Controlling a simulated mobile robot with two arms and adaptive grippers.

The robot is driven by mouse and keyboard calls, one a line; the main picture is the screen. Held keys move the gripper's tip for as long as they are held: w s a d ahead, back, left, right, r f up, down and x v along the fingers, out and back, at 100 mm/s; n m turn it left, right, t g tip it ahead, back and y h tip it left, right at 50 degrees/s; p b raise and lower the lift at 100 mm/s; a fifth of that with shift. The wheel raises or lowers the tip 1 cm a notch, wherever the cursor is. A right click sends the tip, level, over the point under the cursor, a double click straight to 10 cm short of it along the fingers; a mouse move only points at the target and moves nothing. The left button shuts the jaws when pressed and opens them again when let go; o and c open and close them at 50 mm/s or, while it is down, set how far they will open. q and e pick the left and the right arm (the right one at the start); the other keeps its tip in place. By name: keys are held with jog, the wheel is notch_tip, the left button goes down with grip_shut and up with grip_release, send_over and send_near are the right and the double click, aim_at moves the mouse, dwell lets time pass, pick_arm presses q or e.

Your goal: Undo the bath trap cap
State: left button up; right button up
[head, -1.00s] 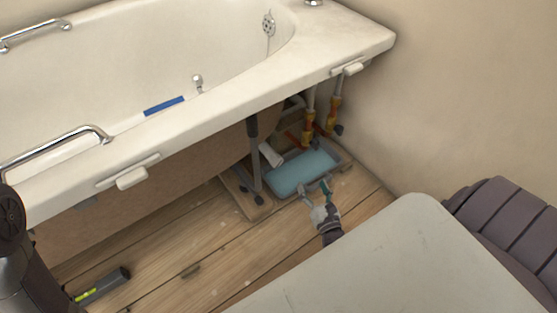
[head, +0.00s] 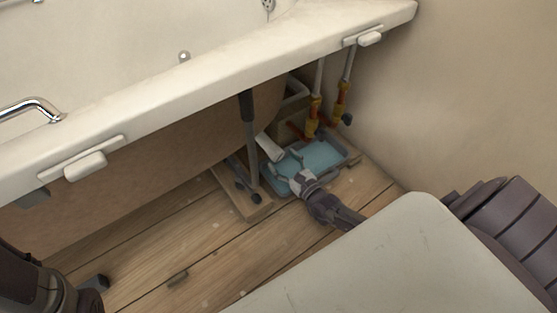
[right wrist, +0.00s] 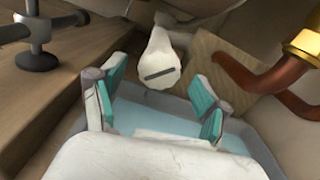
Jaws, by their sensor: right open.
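The white bath trap (head: 268,147) shows under the bath's edge. In the right wrist view its round white end cap (right wrist: 160,73), with a dark slot across it, faces my camera. My right gripper (head: 289,167) is open over the blue tray, just in front of the trap. In the right wrist view the right gripper (right wrist: 157,84) has its teal-padded fingers apart, one on each side of the cap's line, with nothing between them. I cannot tell how far the fingertips are from the cap. My left gripper is out of view.
The blue tray (head: 337,158) lies below the trap. A bath leg (head: 251,150) on a wooden board stands to the left. Copper pipes with brass valves (head: 313,118) stand to the right, and show close in the wrist view (right wrist: 268,77). The bath rim (head: 215,82) overhangs.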

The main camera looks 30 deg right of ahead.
jog(key=shift+w+a+b, duration=0.1)
jog(key=shift+w+b, duration=0.3)
jog(key=shift+w, duration=1)
jog(key=c, duration=1.2)
